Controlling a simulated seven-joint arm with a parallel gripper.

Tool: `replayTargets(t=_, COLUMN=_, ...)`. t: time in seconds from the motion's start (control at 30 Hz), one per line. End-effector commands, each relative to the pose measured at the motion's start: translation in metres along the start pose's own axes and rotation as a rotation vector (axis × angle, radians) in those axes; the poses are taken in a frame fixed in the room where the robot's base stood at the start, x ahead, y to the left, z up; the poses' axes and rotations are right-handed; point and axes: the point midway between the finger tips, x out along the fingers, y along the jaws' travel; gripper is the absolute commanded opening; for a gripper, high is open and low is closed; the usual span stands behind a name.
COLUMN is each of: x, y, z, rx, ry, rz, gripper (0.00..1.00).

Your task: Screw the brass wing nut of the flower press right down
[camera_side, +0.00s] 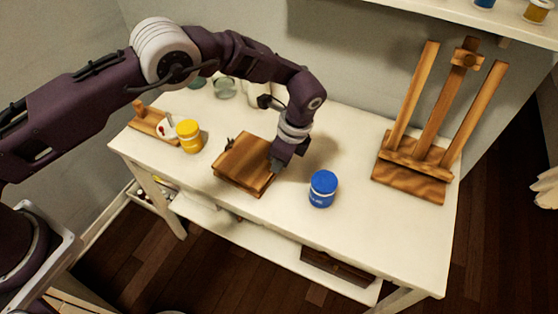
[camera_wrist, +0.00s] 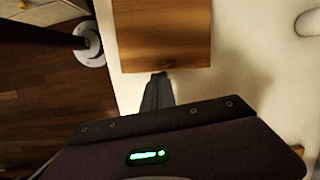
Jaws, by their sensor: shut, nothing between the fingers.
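The flower press is a flat wooden block (camera_side: 240,163) on the white table, left of its middle in the side view. Its wood also fills the top middle of the wrist view (camera_wrist: 165,35). A small dark piece (camera_side: 230,142) stands at its far left corner; I cannot tell whether it is the brass wing nut. No wing nut shows clearly in either view. My gripper (camera_side: 276,167) points down at the press's right end, fingers shut and empty. In the wrist view the fingertips (camera_wrist: 158,76) are at the block's edge; whether they touch it is unclear.
A blue jar (camera_side: 323,188) stands right of the press and a yellow jar (camera_side: 189,136) to its left. A wooden easel (camera_side: 415,165) stands at the right. Glass items (camera_side: 225,88) are at the back. The white table (camera_side: 375,245) is clear at the front right.

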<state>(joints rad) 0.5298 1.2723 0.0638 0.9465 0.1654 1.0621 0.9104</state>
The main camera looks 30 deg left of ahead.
Motion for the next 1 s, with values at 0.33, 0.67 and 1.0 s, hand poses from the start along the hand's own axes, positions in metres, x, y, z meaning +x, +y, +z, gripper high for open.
replayTargets(t=0.33, x=0.0005, y=0.0024, z=0.0017, rx=0.097, ry=-0.001, rz=-0.023, gripper=0.00)
replayTargets(t=0.67, x=0.0004, y=0.0025, z=0.0020, rx=0.121, ry=-0.001, rz=-0.031, gripper=0.00)
replayTargets(t=1.0, x=0.0006, y=0.0027, z=0.0021, rx=0.121, ry=-0.001, rz=-0.030, gripper=0.00)
